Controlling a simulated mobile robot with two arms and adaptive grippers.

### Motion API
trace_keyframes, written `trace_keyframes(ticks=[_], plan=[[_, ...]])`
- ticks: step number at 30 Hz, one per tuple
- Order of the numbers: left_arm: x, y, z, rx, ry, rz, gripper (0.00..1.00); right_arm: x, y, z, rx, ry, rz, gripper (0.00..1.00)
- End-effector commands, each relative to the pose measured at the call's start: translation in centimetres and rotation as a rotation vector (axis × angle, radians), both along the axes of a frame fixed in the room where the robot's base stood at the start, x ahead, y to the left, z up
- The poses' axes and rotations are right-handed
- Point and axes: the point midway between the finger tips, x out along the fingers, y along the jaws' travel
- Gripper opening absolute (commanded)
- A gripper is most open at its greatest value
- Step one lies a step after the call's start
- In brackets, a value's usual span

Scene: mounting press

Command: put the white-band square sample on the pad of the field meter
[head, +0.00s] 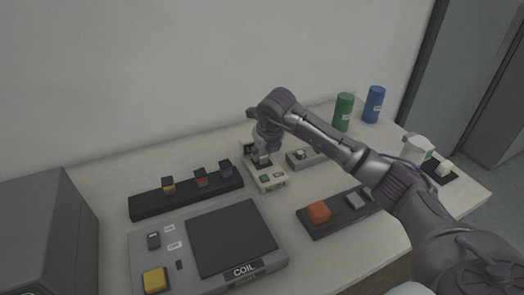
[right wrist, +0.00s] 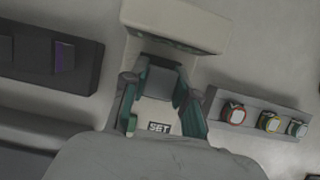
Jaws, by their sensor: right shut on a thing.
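The field meter (head: 268,180) is a small pale unit with a green button, near the middle of the table in the head view. In the right wrist view, its SET label (right wrist: 159,128) shows between my fingers and its raised pale part (right wrist: 175,24) stands beyond them. My right gripper (head: 262,160) is over the meter, shut on a dark grey block (right wrist: 160,82), which shows between the fingertips (right wrist: 158,92). No white band can be made out on this block, and whether it touches the pad is hidden. My left gripper is out of view.
A black rack (head: 150,211) with yellow-, red- and purple-banded samples lies left of the meter. A grey holder (head: 308,158) with banded pieces (right wrist: 269,122) is close on the right. The COIL panel (head: 195,270) and an orange-knobbed box (head: 335,228) lie in front. Green (head: 343,112) and blue (head: 374,104) canisters stand behind.

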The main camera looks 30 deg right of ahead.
Motion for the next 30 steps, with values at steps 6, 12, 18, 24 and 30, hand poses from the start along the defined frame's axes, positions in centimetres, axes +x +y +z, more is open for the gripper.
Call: trace_keyframes(ticks=[6,12,18,24,30], plan=[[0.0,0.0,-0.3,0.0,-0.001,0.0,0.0,0.0,0.0,-0.1,0.0,-0.002,0.0,0.0],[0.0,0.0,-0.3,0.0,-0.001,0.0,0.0,0.0,0.0,-0.2,0.0,-0.001,0.0,0.54],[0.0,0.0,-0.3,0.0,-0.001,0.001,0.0,0.0,0.0,-0.2,0.0,-0.001,0.0,0.54],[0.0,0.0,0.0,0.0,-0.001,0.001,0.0,-0.1,0.0,0.5,-0.001,-0.003,0.001,0.54],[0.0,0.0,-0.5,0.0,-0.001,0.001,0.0,-1.4,0.0,3.7,-0.002,-0.007,0.001,0.54]])
